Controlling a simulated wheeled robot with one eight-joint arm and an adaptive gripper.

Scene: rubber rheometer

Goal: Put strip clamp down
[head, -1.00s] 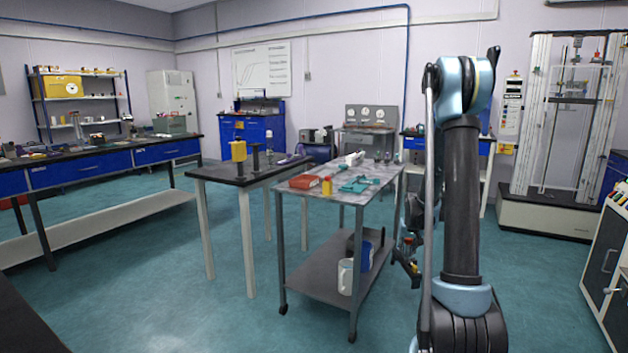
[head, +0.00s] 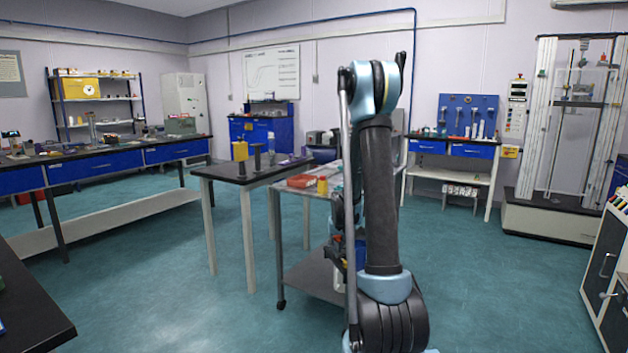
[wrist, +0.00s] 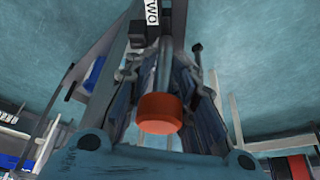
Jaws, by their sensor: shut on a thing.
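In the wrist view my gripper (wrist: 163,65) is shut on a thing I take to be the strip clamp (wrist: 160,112). It shows a round orange-red end and a grey shaft between the fingers. A dark part with a white lettered label lies beyond it. Its full shape is hidden by the fingers. In the head view my gripper (head: 337,258) is a small dark shape beside the grey cart, below its top. My arm covers much of it, and the clamp cannot be made out there.
The grey cart (head: 310,284) holds a red object (head: 302,181) and a yellow bottle (head: 322,186); my arm hides its right part. A dark-topped table (head: 215,172) adjoins it. A blue-drawer bench (head: 471,150) stands behind right. Open floor (head: 490,270) lies to the right.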

